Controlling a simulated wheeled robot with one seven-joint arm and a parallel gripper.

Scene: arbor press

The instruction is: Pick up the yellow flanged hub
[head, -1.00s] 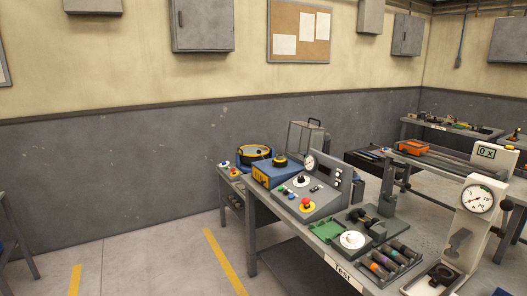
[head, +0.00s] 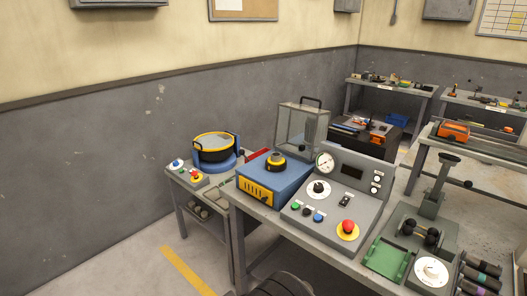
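I cannot make out a yellow flanged hub for certain. A round black piece with a yellow ring (head: 275,161) sits on top of a blue machine with a yellow front (head: 262,190); I cannot tell whether it is a loose part. Small yellowish items (head: 392,79) on the far bench are too small to identify. My gripper does not show; only a dark rounded shape, cut off, is at the bottom edge.
The near bench holds a grey control panel (head: 335,205) with a red button, a green fixture (head: 386,258) and dark cylinders (head: 480,270). A side stand (head: 183,182) carries a black-and-yellow drum (head: 214,147). Free floor lies at the lower left.

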